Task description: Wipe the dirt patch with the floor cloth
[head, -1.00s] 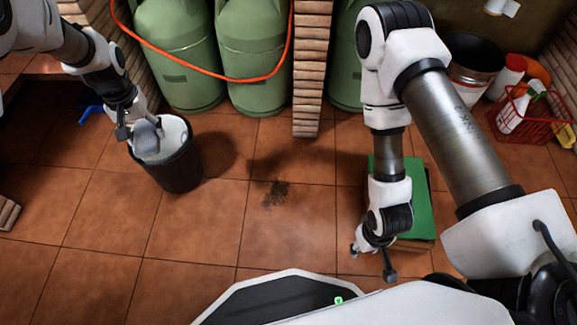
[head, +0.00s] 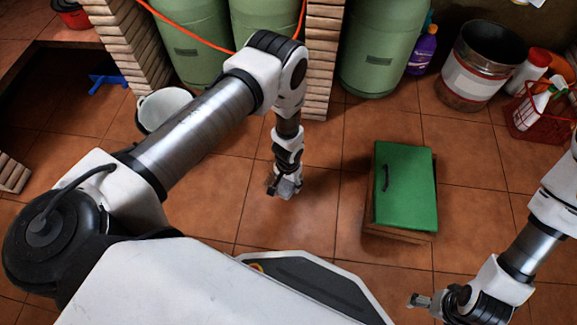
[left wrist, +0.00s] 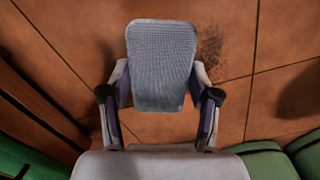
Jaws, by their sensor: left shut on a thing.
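My left gripper (head: 284,188) is shut on a grey floor cloth (left wrist: 162,60), which shows clearly in the left wrist view between the two fingers (left wrist: 160,105). It hangs over the tiled floor in the middle of the head view. The dark, speckled dirt patch (left wrist: 212,48) lies on the tiles just right of the cloth in the left wrist view. In the head view the patch is hidden around my left arm and gripper. My right gripper (head: 432,302) is low at the right; its finger opening is unclear.
A black bucket with a white inside (head: 164,106) stands behind my left arm. A crate with a green lid (head: 405,187) stands right of my left gripper. Green gas cylinders (head: 380,50), a brick pillar (head: 322,60), a metal bin (head: 474,68) and a red basket (head: 540,120) line the back.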

